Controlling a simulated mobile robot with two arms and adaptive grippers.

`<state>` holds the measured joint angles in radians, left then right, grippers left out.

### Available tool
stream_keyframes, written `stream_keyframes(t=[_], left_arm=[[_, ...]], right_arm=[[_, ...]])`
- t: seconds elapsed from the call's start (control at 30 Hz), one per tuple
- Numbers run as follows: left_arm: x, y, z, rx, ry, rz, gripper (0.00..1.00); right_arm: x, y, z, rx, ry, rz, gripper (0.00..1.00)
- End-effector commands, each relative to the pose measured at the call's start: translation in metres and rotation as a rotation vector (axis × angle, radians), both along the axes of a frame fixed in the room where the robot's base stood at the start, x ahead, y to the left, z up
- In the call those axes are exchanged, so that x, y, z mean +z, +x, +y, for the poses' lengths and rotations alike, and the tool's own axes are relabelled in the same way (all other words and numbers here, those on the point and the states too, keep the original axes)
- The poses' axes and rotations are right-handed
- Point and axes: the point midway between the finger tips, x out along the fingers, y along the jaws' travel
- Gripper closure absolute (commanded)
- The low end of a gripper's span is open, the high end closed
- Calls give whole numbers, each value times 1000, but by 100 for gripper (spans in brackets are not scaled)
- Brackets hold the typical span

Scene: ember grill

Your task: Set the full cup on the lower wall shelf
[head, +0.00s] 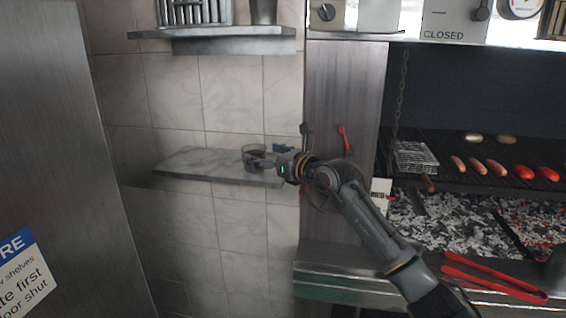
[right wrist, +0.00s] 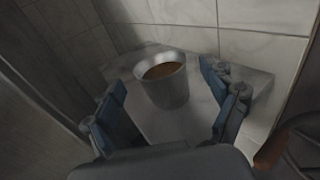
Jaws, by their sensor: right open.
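The full cup (head: 254,157) is a small grey vessel holding brown liquid. It stands upright on the lower wall shelf (head: 190,165), a pale marble slab, towards its right part. In the right wrist view the cup (right wrist: 164,82) stands on the shelf surface (right wrist: 165,125) between and slightly beyond the spread blue fingers. My right gripper (head: 268,156) reaches in from the right beside the cup. In the right wrist view my right gripper (right wrist: 168,108) is open, with a visible gap on each side of the cup. My left gripper is not in view.
An upper shelf (head: 225,46) with a metal rack (head: 194,12) is above. A metal panel (head: 50,170) stands at left. At right is the grill with sausages (head: 476,165), hot coals (head: 450,220) and red tongs (head: 495,280) on its front ledge. The lower shelf's left part is clear.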

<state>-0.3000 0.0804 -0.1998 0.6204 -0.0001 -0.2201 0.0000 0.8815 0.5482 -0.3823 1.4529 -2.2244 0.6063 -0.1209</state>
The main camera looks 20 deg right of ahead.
Motion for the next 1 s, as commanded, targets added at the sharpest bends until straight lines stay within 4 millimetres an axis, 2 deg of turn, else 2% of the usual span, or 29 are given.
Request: stream_keyframes(t=[0.3, 0.5, 0.67, 0.87, 0.93, 1.0], left_arm=[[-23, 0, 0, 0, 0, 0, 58], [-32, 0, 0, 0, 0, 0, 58], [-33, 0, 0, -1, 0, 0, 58], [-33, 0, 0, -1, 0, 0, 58], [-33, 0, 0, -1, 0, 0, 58], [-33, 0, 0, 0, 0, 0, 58]], right_arm=[[-1, -58, -24, -2, -5, -2, 15], [2, -83, -34, -1, -2, -1, 15], [4, -91, -37, 0, -1, 0, 15], [5, -92, -37, 0, 0, 0, 15], [-1, -90, -36, 6, 16, 12, 15], [-19, -86, -32, 27, 72, 50, 15]])
